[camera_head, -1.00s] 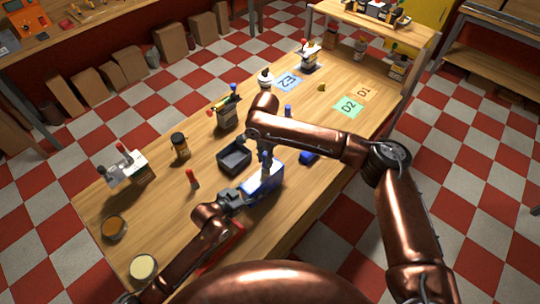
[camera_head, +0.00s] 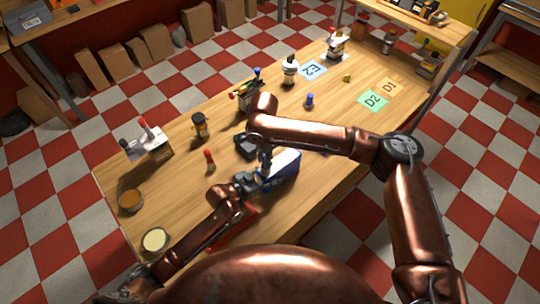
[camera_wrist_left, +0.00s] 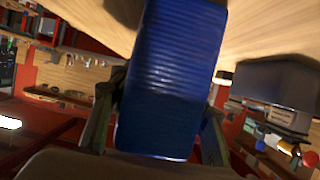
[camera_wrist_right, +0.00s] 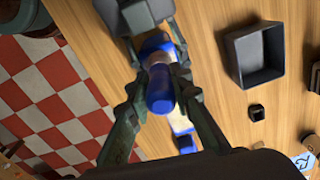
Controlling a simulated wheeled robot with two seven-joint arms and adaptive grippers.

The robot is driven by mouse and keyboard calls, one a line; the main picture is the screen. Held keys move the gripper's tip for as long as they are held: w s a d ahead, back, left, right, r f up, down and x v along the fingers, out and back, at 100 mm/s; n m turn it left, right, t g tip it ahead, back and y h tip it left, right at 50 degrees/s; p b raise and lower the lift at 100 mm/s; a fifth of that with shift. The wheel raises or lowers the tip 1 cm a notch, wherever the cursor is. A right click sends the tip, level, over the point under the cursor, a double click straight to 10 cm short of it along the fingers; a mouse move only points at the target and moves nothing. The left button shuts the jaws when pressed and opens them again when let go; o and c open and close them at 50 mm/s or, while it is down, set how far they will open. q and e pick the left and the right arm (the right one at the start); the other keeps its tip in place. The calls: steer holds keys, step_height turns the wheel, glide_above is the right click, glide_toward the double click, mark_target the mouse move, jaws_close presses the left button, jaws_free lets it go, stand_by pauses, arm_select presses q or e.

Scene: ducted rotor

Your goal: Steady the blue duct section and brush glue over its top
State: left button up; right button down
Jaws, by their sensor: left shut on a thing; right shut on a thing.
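The blue duct section (camera_head: 284,172) stands on the table, its top edge pale in the head view. My left gripper (camera_head: 254,183) is shut on its left end; in the left wrist view the ribbed blue wall (camera_wrist_left: 178,65) fills the space between the fingers. My right gripper (camera_head: 265,149) is over the section's left part, shut on a glue brush. The brush's blue handle (camera_wrist_right: 160,92) shows between the fingers in the right wrist view. The bristles are hidden, so I cannot tell whether they touch the top.
A dark open tray (camera_wrist_right: 234,62) lies just beyond the section, partly behind my right arm. Marked mats, including green D2 (camera_head: 373,101), lie far right.

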steer(key=shift+s+a, duration=0.6)
steer(key=shift+a, duration=0.05)
steer(key=shift+w+d, duration=0.35)
steer(key=shift+w, duration=0.15)
steer(key=shift+w+d, duration=2.8)
steer(key=shift+d, duration=0.2)
steer(key=shift+w+d, duration=2.75)
steer(key=shift+d, duration=0.2)
steer(key=shift+f, duration=0.2)
steer(key=shift+s+a+r, duration=0.15)
steer(key=shift+s+a, duration=2.85)
steer(key=shift+a, duration=0.2)
steer(key=shift+s+a, duration=2.8)
steer(key=shift+a, duration=0.2)
steer(key=shift+s+a+r, duration=0.1)
steer(key=shift+s+a, duration=0.1)
step_height(320, 180, up, 8)
